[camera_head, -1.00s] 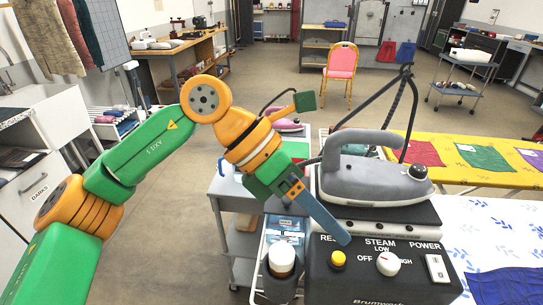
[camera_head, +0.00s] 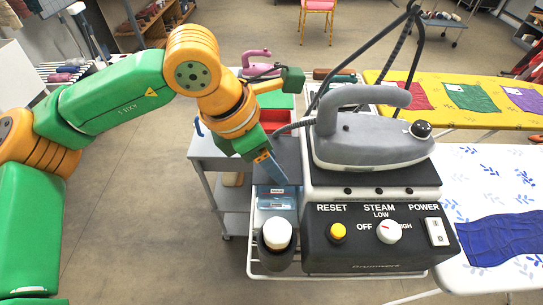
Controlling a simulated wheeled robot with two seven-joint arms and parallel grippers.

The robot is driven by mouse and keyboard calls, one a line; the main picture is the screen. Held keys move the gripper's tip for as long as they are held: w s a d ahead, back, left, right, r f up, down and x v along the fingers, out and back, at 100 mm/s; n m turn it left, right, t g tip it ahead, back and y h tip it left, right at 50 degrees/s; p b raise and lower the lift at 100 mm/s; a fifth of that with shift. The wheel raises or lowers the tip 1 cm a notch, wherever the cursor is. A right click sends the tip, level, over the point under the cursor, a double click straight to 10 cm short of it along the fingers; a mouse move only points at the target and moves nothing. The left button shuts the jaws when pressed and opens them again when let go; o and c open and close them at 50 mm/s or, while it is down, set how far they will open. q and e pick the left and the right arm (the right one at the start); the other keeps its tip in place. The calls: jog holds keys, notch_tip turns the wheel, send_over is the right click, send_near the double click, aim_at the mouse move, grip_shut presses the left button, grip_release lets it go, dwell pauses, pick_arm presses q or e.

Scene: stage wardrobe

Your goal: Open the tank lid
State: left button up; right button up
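The steam station (camera_head: 360,253) stands on a trolley with the grey iron (camera_head: 365,140) resting on top. At its left side is the water tank (camera_head: 276,201), with a blue-marked label and a round white cap (camera_head: 277,233) at its front. A dark grey panel (camera_head: 288,150) lies behind the label; I cannot tell if it is the tank lid or how far it is open. My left gripper (camera_head: 276,172) points down over the tank just behind the label, its blue-grey fingers overlapping the dark panel. Contact and finger gap cannot be made out. My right gripper is out of view.
The station's front carries a yellow reset button (camera_head: 337,232), a steam dial (camera_head: 389,231) and a power switch (camera_head: 436,231). A black hose (camera_head: 413,50) arches above the iron. A grey cart (camera_head: 204,146) stands behind left; ironing boards (camera_head: 468,187) stand at right. Floor at left is clear.

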pick_arm(q)
grip_shut()
jog(key=shift+s, duration=0.1)
dwell(1.2)
